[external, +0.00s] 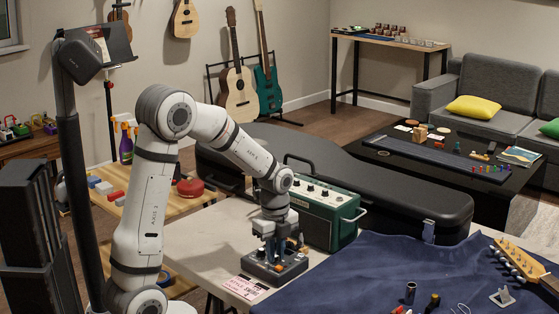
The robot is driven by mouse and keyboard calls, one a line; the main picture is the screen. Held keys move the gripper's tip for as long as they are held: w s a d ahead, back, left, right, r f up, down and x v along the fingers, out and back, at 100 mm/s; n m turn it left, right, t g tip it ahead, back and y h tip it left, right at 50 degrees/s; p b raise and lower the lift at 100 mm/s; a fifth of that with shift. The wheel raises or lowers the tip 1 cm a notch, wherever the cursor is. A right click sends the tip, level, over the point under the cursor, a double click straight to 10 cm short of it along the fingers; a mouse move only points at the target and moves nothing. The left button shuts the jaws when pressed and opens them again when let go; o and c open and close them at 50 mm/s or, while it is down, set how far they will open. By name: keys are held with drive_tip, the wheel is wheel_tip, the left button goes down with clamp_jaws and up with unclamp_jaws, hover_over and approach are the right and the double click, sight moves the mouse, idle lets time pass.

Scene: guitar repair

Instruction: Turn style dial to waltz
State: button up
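A small dark box with knobs (270,271) sits on the pale worktable, with an orange knob or button near its front edge. A pink card (245,287) with printed text lies against its left front side; the text is too small to read fully. My gripper (276,250) points straight down over the box, its fingers at the top of the box around or just above a knob. The dial and its markings are too small and partly hidden by the fingers. I cannot tell whether the fingers touch or grip a knob.
A green amplifier (327,212) with knobs stands close behind and right of the box. A black guitar case (400,185) lies behind it. A dark blue cloth (385,270) with small tools and a guitar headstock (515,260) covers the right side.

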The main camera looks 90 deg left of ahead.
drive_tip(key=shift+o, duration=0.9)
drive_tip(key=shift+r+p, duration=0.65)
drive_tip(key=shift+r, duration=3.25)
